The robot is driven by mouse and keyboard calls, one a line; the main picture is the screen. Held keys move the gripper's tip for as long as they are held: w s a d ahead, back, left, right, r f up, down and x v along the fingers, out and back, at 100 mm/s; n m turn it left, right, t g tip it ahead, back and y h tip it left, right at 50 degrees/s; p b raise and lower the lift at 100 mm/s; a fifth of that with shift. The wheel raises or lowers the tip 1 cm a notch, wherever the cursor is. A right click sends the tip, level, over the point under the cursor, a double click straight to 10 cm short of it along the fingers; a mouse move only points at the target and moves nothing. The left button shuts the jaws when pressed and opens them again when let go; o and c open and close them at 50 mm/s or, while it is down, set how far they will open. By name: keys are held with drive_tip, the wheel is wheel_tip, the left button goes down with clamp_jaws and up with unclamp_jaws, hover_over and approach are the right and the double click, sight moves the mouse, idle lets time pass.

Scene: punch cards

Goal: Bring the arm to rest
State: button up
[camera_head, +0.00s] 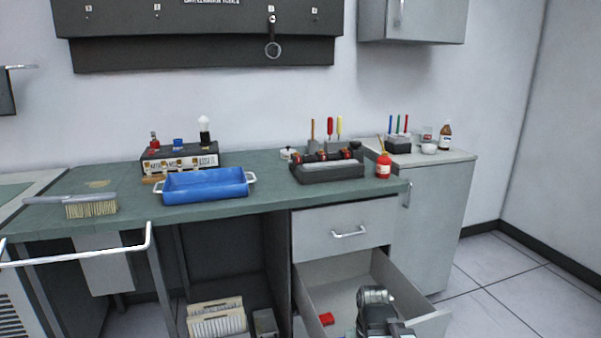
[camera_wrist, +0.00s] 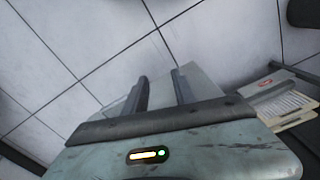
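My arm (camera_head: 375,312) shows at the bottom of the head view, in front of or over the open lower drawer (camera_head: 340,270); which of the two I cannot tell. Its fingertips are not clear there. In the wrist view my gripper (camera_wrist: 160,75) has its two dark fingers apart, with a gap and nothing held between them. Pale floor tiles lie beyond the fingers.
A red object (camera_head: 326,319) lies in the drawer. The green bench (camera_head: 270,200) bears a blue tray (camera_head: 205,185), a brush (camera_head: 90,208) and a tool rack. White cards (camera_head: 215,318) stand on the low shelf. Floor is clear at right.

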wheel_tip(320, 180, up, 48)
drive_tip(key=f+p, duration=0.1)
drive_tip(key=p, duration=4.5)
wheel_tip(320, 180, down, 5)
drive_tip(key=b, duration=0.5)
drive_tip(key=shift+d+r, duration=0.1)
